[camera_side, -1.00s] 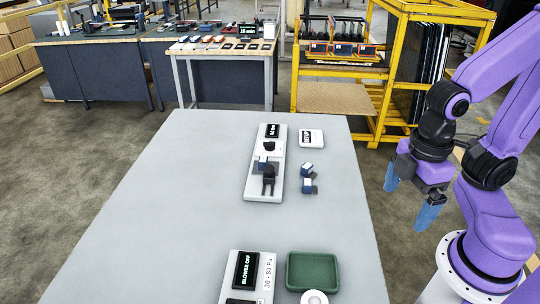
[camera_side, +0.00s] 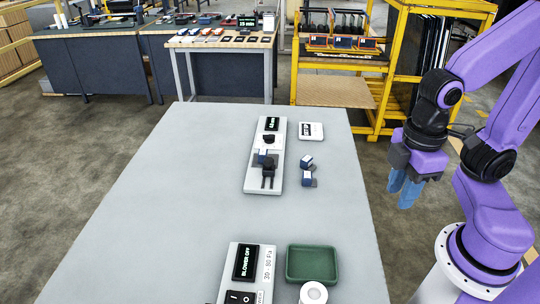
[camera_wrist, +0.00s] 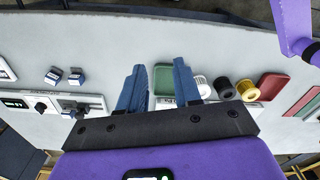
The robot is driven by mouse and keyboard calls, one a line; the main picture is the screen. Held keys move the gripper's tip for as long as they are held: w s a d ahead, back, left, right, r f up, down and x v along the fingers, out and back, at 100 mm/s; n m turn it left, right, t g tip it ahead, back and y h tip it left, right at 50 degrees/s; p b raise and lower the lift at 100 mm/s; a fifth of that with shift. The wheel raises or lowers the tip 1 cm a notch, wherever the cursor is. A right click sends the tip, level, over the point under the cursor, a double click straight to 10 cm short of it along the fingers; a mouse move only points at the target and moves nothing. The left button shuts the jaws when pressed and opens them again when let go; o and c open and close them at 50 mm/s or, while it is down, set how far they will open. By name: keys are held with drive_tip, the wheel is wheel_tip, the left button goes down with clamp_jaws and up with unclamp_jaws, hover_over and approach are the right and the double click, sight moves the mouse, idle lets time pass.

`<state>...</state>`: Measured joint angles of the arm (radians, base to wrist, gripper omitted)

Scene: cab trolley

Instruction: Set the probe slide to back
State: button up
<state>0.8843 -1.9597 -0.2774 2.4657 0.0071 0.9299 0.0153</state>
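The device with the probe slide is a long white base plate (camera_side: 251,183) on the far part of the grey table in the side view. It has a small lit display (camera_side: 271,124) at its far end and a dark knob below it. A blue-and-white block sits mid-plate, with a black two-pronged fork (camera_side: 268,174) at the near end. Which part is the slide, and its exact setting, I cannot tell. The device also shows at the left of the wrist view (camera_wrist: 92,99). My gripper (camera_side: 404,190) is off the table's right edge, empty, its blue fingers apart in the wrist view (camera_wrist: 159,68).
Two small blue-and-white blocks (camera_side: 307,162) and a white card (camera_side: 311,131) lie right of the device. Nearer stand a "BLOWER OFF" panel (camera_side: 246,264), a green tray (camera_side: 311,265) and a white roll (camera_side: 313,293). The table's left side is clear.

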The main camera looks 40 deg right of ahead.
drive_tip(key=shift+w+a+r+m, duration=0.2)
drive_tip(key=shift+w+a, duration=0.15)
drive_tip(key=shift+w, duration=0.05)
drive_tip(key=shift+w+a+r+m, duration=0.2)
drive_tip(key=shift+w+a, duration=0.1)
drive_tip(key=shift+w, duration=0.1)
clamp_jaws()
drive_tip(key=w+a+r+m+g, duration=0.1)
drive_tip(key=w+a+m, duration=0.15)
drive_tip(key=w, duration=0.55)
drive_tip(key=w+a+r+m, duration=0.1)
drive_tip(key=w+m, duration=0.3)
drive_tip(key=w, duration=0.4)
drive_tip(key=w+a+r+m+g, duration=0.15)
drive_tip(key=w+m, duration=0.25)
drive_tip(key=w, duration=0.4)
drive_tip(key=w+d+f+m+y, duration=0.1)
drive_tip(key=w+d+f+m, duration=0.2)
drive_tip(key=w, duration=0.6)
drive_tip(key=w+d+f+m+y, duration=0.2)
drive_tip(key=w+d+m, duration=0.4)
drive_tip(key=w+d, duration=0.3)
drive_tip(key=shift+d+f+m+g, duration=0.15)
drive_tip(key=shift+f+m+g, duration=0.2)
drive_tip(key=shift+f, duration=0.5)
drive_tip(key=shift+w, duration=0.1)
